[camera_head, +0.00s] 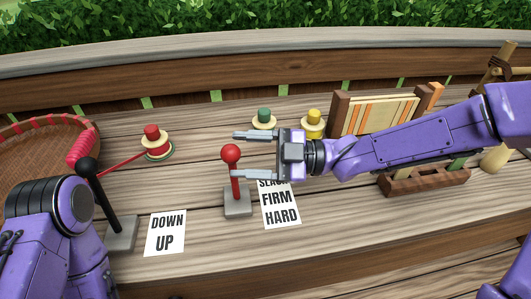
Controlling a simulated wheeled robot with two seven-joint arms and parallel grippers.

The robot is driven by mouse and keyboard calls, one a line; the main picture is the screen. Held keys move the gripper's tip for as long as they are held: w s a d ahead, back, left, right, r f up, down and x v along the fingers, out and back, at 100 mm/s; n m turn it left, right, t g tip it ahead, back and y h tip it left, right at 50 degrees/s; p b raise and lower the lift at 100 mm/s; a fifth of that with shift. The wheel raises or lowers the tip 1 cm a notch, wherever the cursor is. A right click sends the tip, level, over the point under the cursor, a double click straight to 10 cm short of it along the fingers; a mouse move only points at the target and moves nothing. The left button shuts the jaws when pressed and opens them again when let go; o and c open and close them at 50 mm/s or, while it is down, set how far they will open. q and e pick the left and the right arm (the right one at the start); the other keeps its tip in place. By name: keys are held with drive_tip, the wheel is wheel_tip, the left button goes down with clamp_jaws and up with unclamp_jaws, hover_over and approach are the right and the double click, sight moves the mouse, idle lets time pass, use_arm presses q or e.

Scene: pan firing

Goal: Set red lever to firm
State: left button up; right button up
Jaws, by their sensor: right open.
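The red lever (231,155) has a round red knob on a red shaft and stands on a grey base (238,206). A white card (281,212) to its right reads FIRM and HARD, with a top word partly hidden by my gripper. My right gripper (238,154) comes in from the right with its two fingers apart, one above and one below the red knob in the picture. The lower finger overlaps the lever's shaft; I cannot tell if it touches. My left arm shows at lower left, but its gripper is not visible.
A black lever (99,190) stands at left beside a DOWN / UP card (166,233). Behind are red (153,137), green (264,117) and yellow (313,120) knobs. A woven basket (33,150) is at far left; a wooden rack (372,114) stands behind my right arm.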

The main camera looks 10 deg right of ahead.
drive_tip(key=v, duration=0.7)
drive_tip(key=shift+d, duration=0.25)
